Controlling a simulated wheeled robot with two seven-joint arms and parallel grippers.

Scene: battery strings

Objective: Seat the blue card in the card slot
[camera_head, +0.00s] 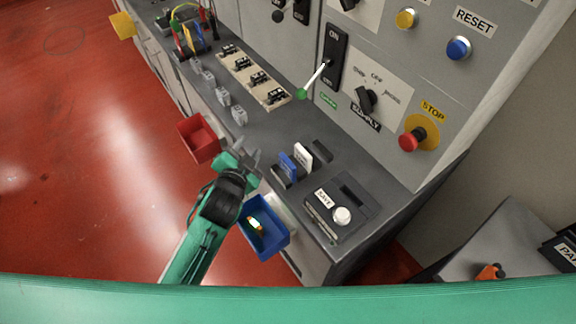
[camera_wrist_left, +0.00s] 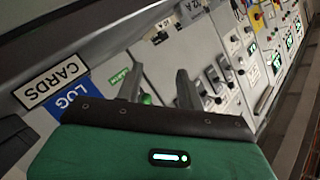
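The blue card (camera_head: 288,165) stands upright in a dark holder on the bench, beside a white card (camera_head: 303,155). The card slot (camera_head: 355,194) is a dark opening in the unit with a SAVE label and white knob, right of the cards. My left gripper (camera_head: 247,154) is open and empty, left of the blue card and apart from it. In the left wrist view its two fingers (camera_wrist_left: 158,88) are spread with nothing between them. A blue plate reading LOG (camera_wrist_left: 72,101) shows at the left there; I cannot tell if it is the card. My right gripper is not in view.
A red bin (camera_head: 199,138) and a blue bin (camera_head: 264,229) hang on the bench front, either side of my left gripper. The panel with a green-tipped lever (camera_head: 303,93) and red stop button (camera_head: 410,140) rises behind. Small grey blocks (camera_head: 223,97) line the bench at left.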

